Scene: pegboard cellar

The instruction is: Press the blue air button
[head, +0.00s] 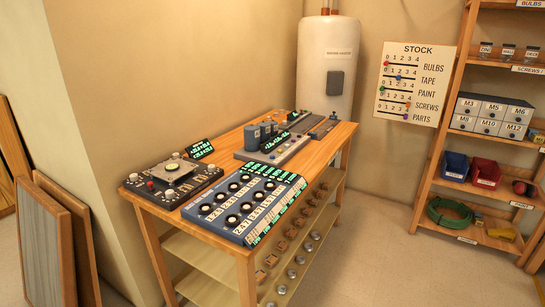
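No button that I can clearly make out as a blue air button shows in the head view. Several devices stand on a wooden workbench (328,139). A blue panel (232,224) with several black knobs and white labels lies at the near edge. A dark control box (150,194) with small red and white buttons and a pale raised plate (172,172) sits at the left end. A grey unit (288,152) with dark blocks stands behind the panel. Small details on these devices are too small to tell. Neither of my grippers is in view.
A white tank (318,70) stands behind the bench's far end. A STOCK chart (416,62) hangs on the wall. A shelf rack (450,150) with drawers and bins stands at right. Framed boards (50,240) lean at left. The floor (400,260) right of the bench is clear.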

